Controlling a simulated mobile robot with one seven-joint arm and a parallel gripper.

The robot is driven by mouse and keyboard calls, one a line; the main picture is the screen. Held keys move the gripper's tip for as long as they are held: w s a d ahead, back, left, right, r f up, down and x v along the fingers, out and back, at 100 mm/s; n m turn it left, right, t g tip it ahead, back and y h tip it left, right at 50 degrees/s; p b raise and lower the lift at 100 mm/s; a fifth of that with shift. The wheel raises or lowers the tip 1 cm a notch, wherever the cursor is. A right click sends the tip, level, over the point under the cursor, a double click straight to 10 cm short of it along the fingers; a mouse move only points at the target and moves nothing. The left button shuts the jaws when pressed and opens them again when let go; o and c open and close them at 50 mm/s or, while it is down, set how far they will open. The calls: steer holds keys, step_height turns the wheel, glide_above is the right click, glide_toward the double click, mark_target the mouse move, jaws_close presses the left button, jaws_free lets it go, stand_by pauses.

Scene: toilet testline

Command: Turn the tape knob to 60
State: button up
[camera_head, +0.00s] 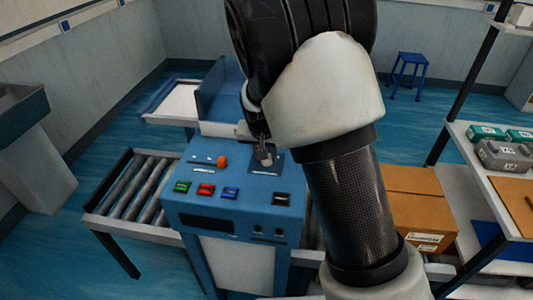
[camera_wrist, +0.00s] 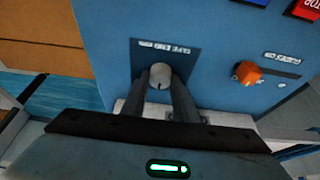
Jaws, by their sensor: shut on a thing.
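A round grey knob (camera_wrist: 160,75) sits on a dark plate on the blue machine panel (camera_wrist: 225,70). My gripper (camera_wrist: 162,88) is shut on this knob, with one finger on each side of it. A dark mark shows on the knob's face.
An orange knob (camera_head: 222,161) is left of my gripper. Green (camera_head: 182,187), red (camera_head: 205,190), blue (camera_head: 230,193) and black (camera_head: 280,199) buttons line the console front. A roller conveyor (camera_head: 140,195) is at left, a cardboard box (camera_head: 415,205) at right.

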stand_by(0.3)
steer(key=o, duration=1.1)
steer(key=shift+c, duration=0.2)
steer(key=shift+r, duration=0.1)
steer(key=v, duration=1.7)
steer(key=shift+r, duration=0.2)
